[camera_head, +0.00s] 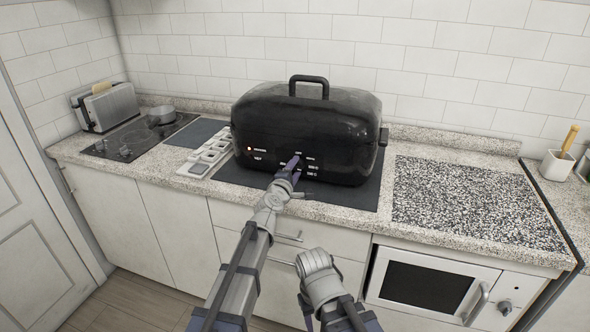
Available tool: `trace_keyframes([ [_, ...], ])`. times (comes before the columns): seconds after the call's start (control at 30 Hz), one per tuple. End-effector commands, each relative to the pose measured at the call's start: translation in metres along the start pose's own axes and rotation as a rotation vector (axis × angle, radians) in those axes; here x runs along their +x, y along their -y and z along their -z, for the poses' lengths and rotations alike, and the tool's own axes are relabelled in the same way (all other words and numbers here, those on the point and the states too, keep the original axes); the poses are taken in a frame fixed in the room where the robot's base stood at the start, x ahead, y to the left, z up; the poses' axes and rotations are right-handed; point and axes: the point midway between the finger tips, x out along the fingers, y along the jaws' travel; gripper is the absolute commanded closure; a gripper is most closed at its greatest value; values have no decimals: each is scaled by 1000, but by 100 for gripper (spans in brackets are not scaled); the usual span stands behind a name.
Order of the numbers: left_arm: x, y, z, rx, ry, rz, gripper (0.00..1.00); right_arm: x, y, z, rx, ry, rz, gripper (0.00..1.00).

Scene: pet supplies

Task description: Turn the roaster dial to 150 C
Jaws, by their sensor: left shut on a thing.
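The roaster (300,125) is a black, rounded, lidded box with a top handle, standing on a dark mat on the counter. Its front carries small white markings and a small lit orange-red light at the left. My left gripper (291,165) is at the lower front of the roaster, shut on the dial among the markings. The dial is hidden by the gripper, so its setting cannot be read. My right arm (318,275) is folded low in front of the cabinets; its gripper's fingers cannot be made out.
A toaster (106,107) and a small pot (161,115) by a dark hob stand at the left. A pale tray (206,156) lies just left of the roaster. A speckled board (470,200) lies at the right, above an oven (427,287). A utensil cup (557,165) is far right.

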Motion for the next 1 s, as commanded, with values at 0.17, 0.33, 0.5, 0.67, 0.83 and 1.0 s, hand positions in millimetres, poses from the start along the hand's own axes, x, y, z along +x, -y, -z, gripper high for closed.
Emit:
trace_keyframes([
  [0.17,-1,2,-2,168,-9,-1,100,1,0,0,0,0,0,50],
  [0.33,-1,2,-2,329,-21,-5,100,3,0,0,0,0,0,50],
  [0.5,-1,3,-2,487,-31,-7,100,4,0,0,0,0,0,50],
  [0.67,-1,3,-2,622,-41,-10,100,6,1,0,0,0,0,50],
  [0.83,-1,3,-2,745,-49,-12,100,8,1,0,0,0,0,50],
  [1.0,-1,3,-2,835,-55,-14,100,9,1,0,0,0,0,50],
])
